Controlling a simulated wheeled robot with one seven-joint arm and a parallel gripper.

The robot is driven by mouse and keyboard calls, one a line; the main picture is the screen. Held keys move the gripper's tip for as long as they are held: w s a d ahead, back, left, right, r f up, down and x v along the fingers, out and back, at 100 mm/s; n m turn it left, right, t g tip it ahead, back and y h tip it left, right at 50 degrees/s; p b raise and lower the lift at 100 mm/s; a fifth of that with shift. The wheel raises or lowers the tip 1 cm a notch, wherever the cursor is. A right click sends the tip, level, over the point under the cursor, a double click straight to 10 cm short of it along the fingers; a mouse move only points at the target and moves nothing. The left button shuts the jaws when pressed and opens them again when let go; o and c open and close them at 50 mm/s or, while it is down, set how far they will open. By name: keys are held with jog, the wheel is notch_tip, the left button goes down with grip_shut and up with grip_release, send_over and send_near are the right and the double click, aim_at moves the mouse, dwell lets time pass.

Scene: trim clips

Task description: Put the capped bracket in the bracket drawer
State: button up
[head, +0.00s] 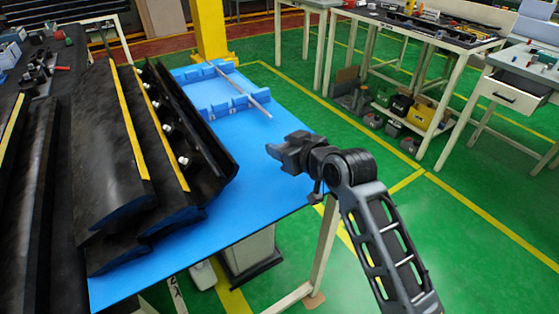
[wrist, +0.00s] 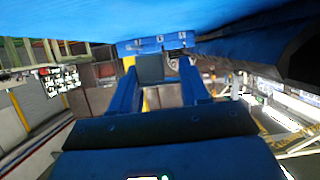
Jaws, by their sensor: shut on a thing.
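My gripper (head: 279,152) is over the right edge of the blue-topped table in the head view, level and pointing left. In the wrist view its two blue fingers (wrist: 158,76) are closed on a small dark grey block (wrist: 150,68). I cannot tell from these views whether this block is the bracket or whether it has a cap. A drawer (head: 500,96) with a white front hangs open under the table at the far right. I cannot read any label on it, and its inside is mostly hidden.
The blue table (head: 262,205) holds long black trim panels (head: 110,140) with yellow strips at left and a blue rack (head: 225,92) with a rod at the back. A workbench (head: 425,30) with bins underneath stands behind. The green floor (head: 450,215) between is clear.

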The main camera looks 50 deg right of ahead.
aim_at(281, 173)
jog(key=shift+a+f, duration=0.4)
jog(key=shift+a, duration=0.15)
jog(key=shift+f, duration=1.95)
jog(key=o, duration=1)
jog(key=shift+d+f, duration=0.1)
jog(key=b+v, duration=0.1)
jog(key=v, duration=1.1)
